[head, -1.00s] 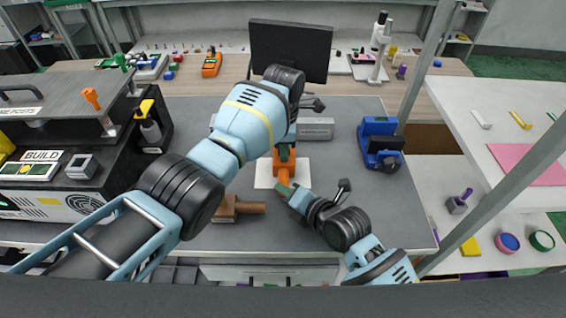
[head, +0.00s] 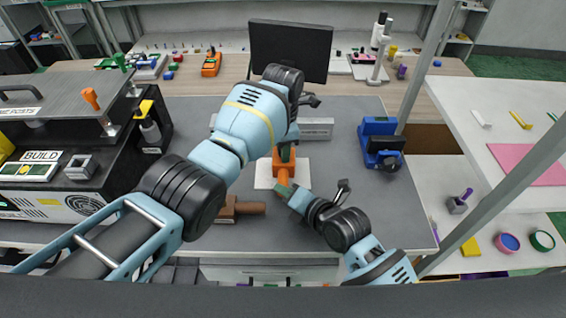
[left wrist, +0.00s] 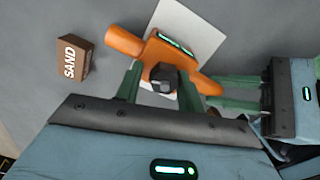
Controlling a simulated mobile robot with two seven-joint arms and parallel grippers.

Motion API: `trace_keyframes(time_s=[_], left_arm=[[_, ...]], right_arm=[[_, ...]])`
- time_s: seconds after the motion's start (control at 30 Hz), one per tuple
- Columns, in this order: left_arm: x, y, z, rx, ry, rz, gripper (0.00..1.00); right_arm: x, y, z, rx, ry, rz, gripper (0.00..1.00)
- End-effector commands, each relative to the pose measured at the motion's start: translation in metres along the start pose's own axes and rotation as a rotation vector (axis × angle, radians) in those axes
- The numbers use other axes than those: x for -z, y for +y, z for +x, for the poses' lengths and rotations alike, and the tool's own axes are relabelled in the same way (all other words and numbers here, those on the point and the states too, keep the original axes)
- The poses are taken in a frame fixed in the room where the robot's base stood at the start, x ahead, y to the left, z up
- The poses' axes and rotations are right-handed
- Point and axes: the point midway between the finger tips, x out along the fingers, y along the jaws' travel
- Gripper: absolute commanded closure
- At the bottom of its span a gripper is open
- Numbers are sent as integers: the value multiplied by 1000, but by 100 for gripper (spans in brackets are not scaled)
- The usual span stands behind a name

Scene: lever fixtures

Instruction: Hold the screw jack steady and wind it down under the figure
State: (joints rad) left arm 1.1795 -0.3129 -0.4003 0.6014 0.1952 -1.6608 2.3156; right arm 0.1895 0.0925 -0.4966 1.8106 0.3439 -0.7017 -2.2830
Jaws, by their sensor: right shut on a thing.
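The orange screw jack (head: 281,167) stands on a white sheet at the middle of the grey mat, partly hidden by my left arm in the head view. In the left wrist view the jack (left wrist: 165,55) shows small green-lit displays, a dark knob on top and orange arms to two sides. My left gripper (left wrist: 158,88) is over the jack, its fingers apart on either side of the knob with gaps. My right gripper (head: 290,190) is shut on the jack's near orange arm; it also shows in the left wrist view (left wrist: 226,88). The displays' figures are too small to read.
A brown block marked SAND (left wrist: 72,58) lies left of the jack. A blue device (head: 380,142) stands on the right of the mat and a grey block (head: 317,128) behind the jack. A black screen (head: 290,50) stands at the back. The mat's right front is largely clear.

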Motion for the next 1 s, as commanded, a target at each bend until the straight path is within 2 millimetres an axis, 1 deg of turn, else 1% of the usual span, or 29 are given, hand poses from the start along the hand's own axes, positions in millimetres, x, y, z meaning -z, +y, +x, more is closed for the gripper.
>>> trace_keyframes(time_s=[0.03, 0.17, 0.27, 0.6, 0.7, 0.83, 1.0], left_arm=[[0, -10, 16, 37, 8, 3, 51], [-1, -11, 14, 39, 8, 4, 51], [-1, -10, 6, 37, 6, 5, 51], [-1, -6, -29, 23, 3, 5, 51], [-1, -6, -37, 22, 3, 4, 51], [-1, -5, -43, 19, 3, 4, 51], [-1, -5, -44, 18, 3, 3, 51]], right_arm=[[3, 3, 2, -10, 5, 4, 100], [3, 3, 2, -9, 4, 3, 100], [2, 2, 2, -9, 3, 3, 100], [0, 1, 1, -3, -1, -1, 100], [-1, 1, 0, -3, -2, -1, 100], [-1, 1, 0, -2, -2, -2, 100], [-1, 1, 0, -2, -3, -2, 100]])
